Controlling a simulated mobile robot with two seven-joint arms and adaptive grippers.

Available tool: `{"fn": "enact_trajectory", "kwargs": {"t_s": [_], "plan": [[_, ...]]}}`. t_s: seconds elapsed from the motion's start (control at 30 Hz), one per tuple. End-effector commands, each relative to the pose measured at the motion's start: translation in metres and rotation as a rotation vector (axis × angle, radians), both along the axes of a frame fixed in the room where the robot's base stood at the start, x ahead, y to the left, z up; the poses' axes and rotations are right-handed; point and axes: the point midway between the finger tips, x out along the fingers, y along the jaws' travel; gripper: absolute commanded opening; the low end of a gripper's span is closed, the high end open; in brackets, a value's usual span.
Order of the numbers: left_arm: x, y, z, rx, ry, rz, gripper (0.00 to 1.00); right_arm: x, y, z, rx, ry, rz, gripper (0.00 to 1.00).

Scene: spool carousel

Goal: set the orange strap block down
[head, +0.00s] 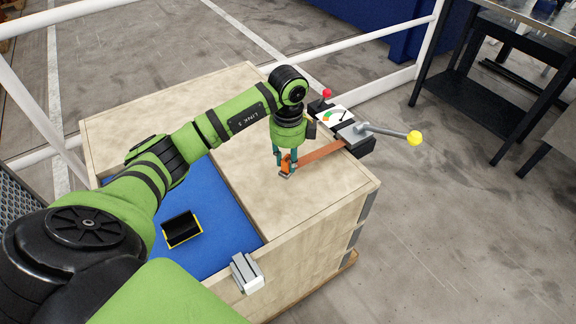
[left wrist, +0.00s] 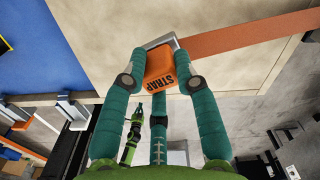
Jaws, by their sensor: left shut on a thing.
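The orange strap block (left wrist: 160,66), marked STRAP, is between the teal fingers of my left gripper (left wrist: 157,78) in the left wrist view. The fingers are shut on it from both sides. A grey metal edge shows along its far side. In the head view my left gripper (head: 287,160) points down over the wooden crate top (head: 260,180), with the strap block (head: 288,163) partly hidden by the fingers. An orange-brown strap (head: 322,152) runs from the block to a grey tensioner device (head: 352,134) at the crate's right edge. Whether the block touches the crate top I cannot tell.
The device has a gauge (head: 335,115), a red knob (head: 327,93) and a lever with a yellow ball (head: 414,138). A blue recess (head: 215,225) holds a black and yellow box (head: 182,229). A grey and white fitting (head: 247,272) sits on the crate's front edge. White rails stand behind.

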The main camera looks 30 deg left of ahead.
Motion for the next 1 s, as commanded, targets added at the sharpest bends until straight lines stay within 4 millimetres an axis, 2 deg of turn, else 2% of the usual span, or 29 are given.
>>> {"fn": "enact_trajectory", "kwargs": {"t_s": [0.27,0.67,0.7,0.73,0.77,1.0], "plan": [[-0.001,0.000,-0.036,0.001,0.003,0.000,0.00,0.000,0.000,0.008,0.000,0.001,0.000,0.00],[0.000,0.000,-0.043,0.001,0.000,-0.001,0.00,-0.001,0.000,0.005,0.000,0.001,0.001,0.00],[0.000,0.000,-0.042,0.001,0.001,0.000,0.38,-0.001,0.000,0.006,0.000,0.001,0.001,0.00],[0.000,0.000,-0.042,0.001,0.001,-0.001,0.50,-0.001,0.000,0.006,0.000,0.001,0.001,0.00],[0.000,0.000,-0.042,0.001,0.001,0.000,0.54,-0.001,0.000,0.006,0.000,0.001,0.001,0.00],[-0.001,0.000,-0.042,0.001,0.001,0.000,0.54,-0.001,0.000,0.006,0.000,0.001,0.001,0.00]]}}
